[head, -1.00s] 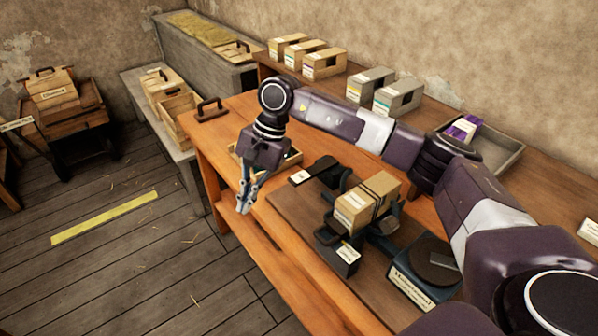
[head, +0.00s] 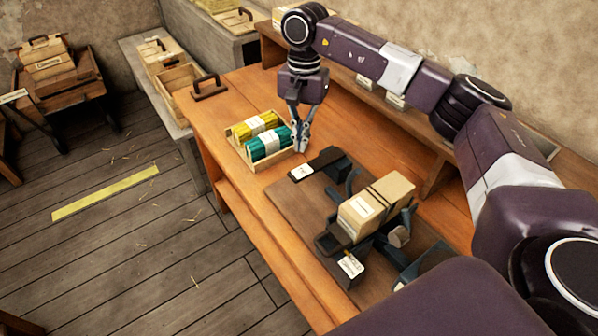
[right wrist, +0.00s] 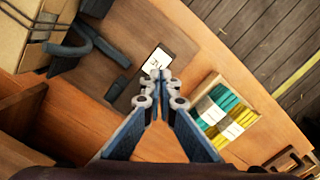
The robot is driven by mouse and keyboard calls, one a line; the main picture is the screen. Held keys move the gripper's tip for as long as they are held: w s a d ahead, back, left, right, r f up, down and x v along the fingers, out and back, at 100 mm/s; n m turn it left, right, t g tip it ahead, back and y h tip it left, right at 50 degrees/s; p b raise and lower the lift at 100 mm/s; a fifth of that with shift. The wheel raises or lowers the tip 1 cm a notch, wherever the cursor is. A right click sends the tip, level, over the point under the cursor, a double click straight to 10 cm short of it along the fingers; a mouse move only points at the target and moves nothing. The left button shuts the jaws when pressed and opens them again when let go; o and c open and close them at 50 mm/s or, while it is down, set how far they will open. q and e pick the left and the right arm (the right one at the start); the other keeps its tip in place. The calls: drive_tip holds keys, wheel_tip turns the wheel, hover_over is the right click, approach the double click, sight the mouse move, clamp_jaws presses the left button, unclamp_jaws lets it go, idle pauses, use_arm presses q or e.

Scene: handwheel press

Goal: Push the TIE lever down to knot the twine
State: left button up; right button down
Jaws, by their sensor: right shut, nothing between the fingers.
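The dark TIE lever (head: 322,160) is at the far end of the brown press board, with a white label at its near left end. In the right wrist view the label (right wrist: 157,59) is partly readable and lies just beyond the fingertips. My right gripper (head: 299,149) is shut and empty, pointing down above the table beside the lever, apart from it as far as I can tell. Its fingertips (right wrist: 160,76) meet in the right wrist view. A tan box (head: 374,206) with dark twine bands sits on the press. My left gripper is out of view.
A wooden tray (head: 285,163) with yellow and teal bundles stands left of the gripper. A second labelled dark block (head: 350,266) is at the press's near end. A shelf with boxes runs along the wall. Bare tabletop (head: 210,112) lies at the far left.

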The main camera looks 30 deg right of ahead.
sight(299, 172)
drive_tip(key=shift+f, duration=0.5)
wheel_tip(299, 172, down, 3)
drive_tip(key=shift+s+a+r+b, duration=0.1)
drive_tip(key=shift+s+a+b, duration=0.05)
drive_tip(key=shift+b, duration=0.9)
wheel_tip(299, 172, down, 2)
drive_tip(key=shift+f+b, duration=0.1)
drive_tip(key=shift+b, duration=0.4)
drive_tip(key=shift+f, duration=0.4)
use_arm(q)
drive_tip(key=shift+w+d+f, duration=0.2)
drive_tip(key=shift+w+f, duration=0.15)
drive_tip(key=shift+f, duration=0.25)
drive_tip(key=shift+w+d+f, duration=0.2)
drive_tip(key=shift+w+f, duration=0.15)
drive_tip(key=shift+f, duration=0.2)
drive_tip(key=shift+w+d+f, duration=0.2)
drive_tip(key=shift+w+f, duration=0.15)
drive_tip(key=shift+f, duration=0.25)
use_arm(e)
drive_tip(key=shift+s+a, duration=0.1)
